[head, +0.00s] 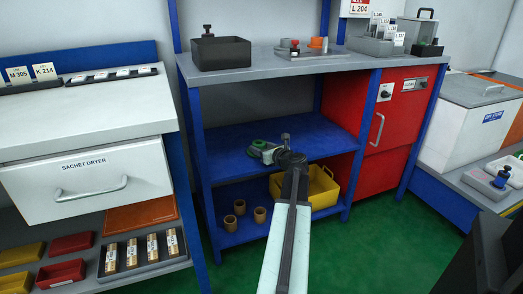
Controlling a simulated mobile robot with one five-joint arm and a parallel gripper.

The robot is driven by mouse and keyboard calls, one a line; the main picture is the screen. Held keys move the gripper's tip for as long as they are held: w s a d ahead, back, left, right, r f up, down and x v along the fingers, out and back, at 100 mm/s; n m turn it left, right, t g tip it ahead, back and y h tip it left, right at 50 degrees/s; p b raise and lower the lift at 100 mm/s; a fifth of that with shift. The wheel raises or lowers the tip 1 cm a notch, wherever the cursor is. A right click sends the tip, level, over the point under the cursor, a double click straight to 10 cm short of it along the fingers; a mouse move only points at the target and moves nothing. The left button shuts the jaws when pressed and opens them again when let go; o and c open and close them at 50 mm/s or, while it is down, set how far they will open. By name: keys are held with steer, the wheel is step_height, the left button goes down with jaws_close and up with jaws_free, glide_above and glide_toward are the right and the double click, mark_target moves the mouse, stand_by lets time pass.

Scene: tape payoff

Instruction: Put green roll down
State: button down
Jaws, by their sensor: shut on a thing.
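The green roll (258,143) shows as a small green ring at the end of my arm, in the middle of the head view. My gripper (263,150) is shut on it. Gripper and roll are in front of or over the blue middle shelf (312,128) of the bench. I cannot tell whether the roll touches the shelf. The jaws hide part of the roll.
Several brown rolls (240,207) stand on the lower blue shelf, beside a yellow bin (323,188). A dark open box (221,53) and small fixtures stand on the grey benchtop (270,63). A red cabinet (392,128) is at the right. The middle shelf looks otherwise bare.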

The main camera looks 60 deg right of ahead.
steer(key=shift+f, duration=0.2)
steer(key=c, duration=0.6)
jaws_free()
steer(key=shift+o, duration=0.2)
steer(key=shift+r, duration=0.15)
steer(key=shift+s+a+r, duration=0.15)
steer(key=shift+s+r, duration=0.05)
steer(key=p+v, duration=0.2)
steer(key=v, duration=0.9)
steer(key=shift+s, duration=0.25)
steer(key=shift+a, duration=0.1)
